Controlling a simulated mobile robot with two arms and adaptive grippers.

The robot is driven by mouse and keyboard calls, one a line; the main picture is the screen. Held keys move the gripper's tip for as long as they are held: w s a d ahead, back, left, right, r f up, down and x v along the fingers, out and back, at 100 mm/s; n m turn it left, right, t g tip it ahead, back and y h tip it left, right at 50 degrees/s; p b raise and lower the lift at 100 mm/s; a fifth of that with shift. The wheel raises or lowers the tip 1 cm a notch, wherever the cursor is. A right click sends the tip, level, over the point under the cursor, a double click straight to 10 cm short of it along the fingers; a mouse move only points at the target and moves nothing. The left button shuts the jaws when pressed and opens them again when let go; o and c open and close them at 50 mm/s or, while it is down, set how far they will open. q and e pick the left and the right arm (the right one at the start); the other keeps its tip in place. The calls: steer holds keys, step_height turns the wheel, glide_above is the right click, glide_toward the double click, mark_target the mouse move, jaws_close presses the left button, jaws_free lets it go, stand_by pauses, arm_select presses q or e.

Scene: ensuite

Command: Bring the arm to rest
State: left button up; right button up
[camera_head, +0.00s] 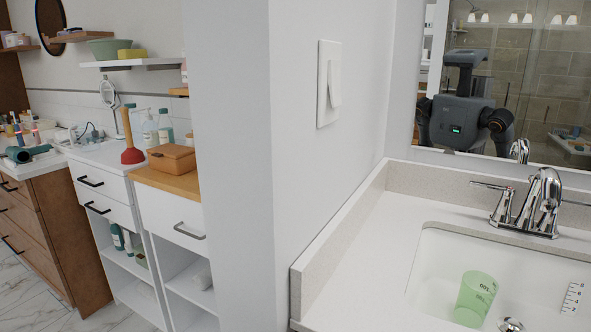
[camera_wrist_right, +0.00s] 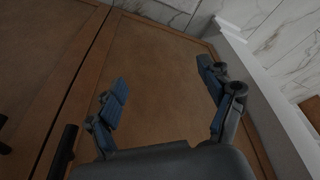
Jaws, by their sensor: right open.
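My right gripper (camera_wrist_right: 163,92) shows in the right wrist view with its two blue-padded fingers spread apart and nothing between them. Behind the fingers is a brown wooden cabinet front (camera_wrist_right: 165,60). I cannot tell how far the fingers are from it. Neither gripper shows directly in the head view. My own body appears there only as a reflection in the mirror at the upper right, where the grippers cannot be made out. My left gripper is out of view.
A sink (camera_head: 425,270) holds a green cup (camera_head: 474,298), below a chrome faucet (camera_head: 542,205). A wall with a light switch (camera_head: 329,84) divides it from white cabinets (camera_head: 165,220) at left. A plunger (camera_head: 131,152) and wooden box (camera_head: 171,158) stand there. Marble floor (camera_wrist_right: 275,35) shows past the cabinet.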

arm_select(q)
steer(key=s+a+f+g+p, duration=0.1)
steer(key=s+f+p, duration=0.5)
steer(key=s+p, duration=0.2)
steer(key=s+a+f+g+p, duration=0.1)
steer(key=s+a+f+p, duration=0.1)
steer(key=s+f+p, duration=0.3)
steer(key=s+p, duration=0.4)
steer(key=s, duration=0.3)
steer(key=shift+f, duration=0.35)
arm_select(e)
steer(key=s+d+f+g, duration=0.1)
steer(key=s+f, duration=0.5)
steer(key=s, duration=0.4)
steer(key=s+d+f+g, duration=0.1)
steer(key=s+f, duration=0.4)
steer(key=s, duration=0.5)
steer(key=shift+d+f, duration=0.4)
steer(key=shift+d, duration=0.3)
